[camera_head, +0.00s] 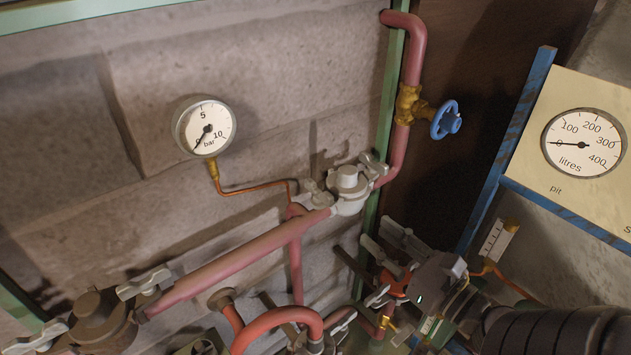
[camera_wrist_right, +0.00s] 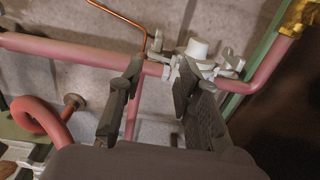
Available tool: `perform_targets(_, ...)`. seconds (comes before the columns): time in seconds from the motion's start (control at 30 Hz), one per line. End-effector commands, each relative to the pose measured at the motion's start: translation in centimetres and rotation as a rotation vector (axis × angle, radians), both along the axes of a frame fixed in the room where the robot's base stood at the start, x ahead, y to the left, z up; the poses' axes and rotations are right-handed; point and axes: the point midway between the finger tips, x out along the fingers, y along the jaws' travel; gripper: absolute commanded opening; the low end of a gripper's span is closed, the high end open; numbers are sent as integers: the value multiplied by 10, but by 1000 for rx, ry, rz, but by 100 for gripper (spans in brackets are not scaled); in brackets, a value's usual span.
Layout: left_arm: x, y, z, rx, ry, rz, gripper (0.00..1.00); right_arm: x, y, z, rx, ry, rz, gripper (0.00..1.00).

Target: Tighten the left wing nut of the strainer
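Two pipe bodies carry wing nuts, and no label tells which is the strainer. A pale grey one (camera_head: 348,186) sits on the pink pipe, with a left wing nut (camera_head: 313,194) and a right wing nut (camera_head: 373,165). It shows in the right wrist view (camera_wrist_right: 197,50) beyond the fingertips. A brown one (camera_head: 97,318) at lower left has a left wing nut (camera_head: 38,338) and a right wing nut (camera_head: 144,283). My right gripper (camera_wrist_right: 158,70) is open and empty. In the head view its body (camera_head: 437,279) is below and right of the grey one. My left gripper is out of view.
A pressure gauge (camera_head: 205,127) with a thin copper tube is on the stone wall. A brass valve with a blue handwheel (camera_head: 447,120) is at upper right. A litres gauge (camera_head: 583,143) is far right. Red curved pipes (camera_head: 278,321) crowd the bottom.

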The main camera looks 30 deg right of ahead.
Motion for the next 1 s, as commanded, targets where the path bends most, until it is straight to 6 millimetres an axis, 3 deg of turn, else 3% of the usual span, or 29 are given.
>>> perform_targets(0.5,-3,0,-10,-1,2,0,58,29,4,-2,-7,4,9,31)
perform_targets(1.0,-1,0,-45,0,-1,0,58,81,8,-4,-7,-3,8,31)
